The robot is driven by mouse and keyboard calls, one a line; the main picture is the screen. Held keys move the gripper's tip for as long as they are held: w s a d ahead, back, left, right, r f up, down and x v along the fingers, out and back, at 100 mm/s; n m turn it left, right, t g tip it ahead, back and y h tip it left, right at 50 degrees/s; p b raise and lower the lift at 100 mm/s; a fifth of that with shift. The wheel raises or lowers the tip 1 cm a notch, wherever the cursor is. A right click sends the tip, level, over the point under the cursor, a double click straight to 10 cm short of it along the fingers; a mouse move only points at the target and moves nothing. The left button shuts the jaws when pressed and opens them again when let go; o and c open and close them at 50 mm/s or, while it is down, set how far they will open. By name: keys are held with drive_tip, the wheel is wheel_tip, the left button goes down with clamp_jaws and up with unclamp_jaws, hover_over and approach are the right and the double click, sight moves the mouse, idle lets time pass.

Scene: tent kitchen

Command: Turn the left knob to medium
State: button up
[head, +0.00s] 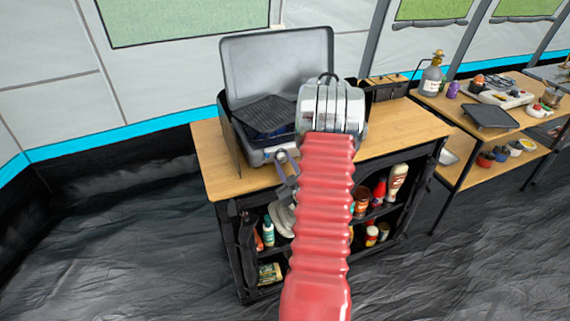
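A grey camping stove (277,62) with its lid up stands on the left part of a wooden-topped kitchen stand. Its dark grill grate (265,116) shows on the left side. Only the left part of its front edge is visible; my red-sleeved arm and its metal joint cover the rest. A small round grey part at the front edge looks like the left knob (281,157), but its setting is too small to read. Grey finger-like parts, seemingly my gripper (287,176), show just below it, left of my arm. Contact and finger opening cannot be made out.
The wooden top (400,124) is clear to the right of the stove, with a dark box (385,88) behind. Shelves below hold bottles and jars. A second table (500,137) with a lantern (432,78) and cookware stands right. Dark floor is free at left.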

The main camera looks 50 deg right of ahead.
drive_tip(key=o, duration=0.4)
drive_tip(key=v, duration=1.3)
drive_tip(key=shift+s+a, duration=0.2)
drive_tip(key=shift+s, duration=0.1)
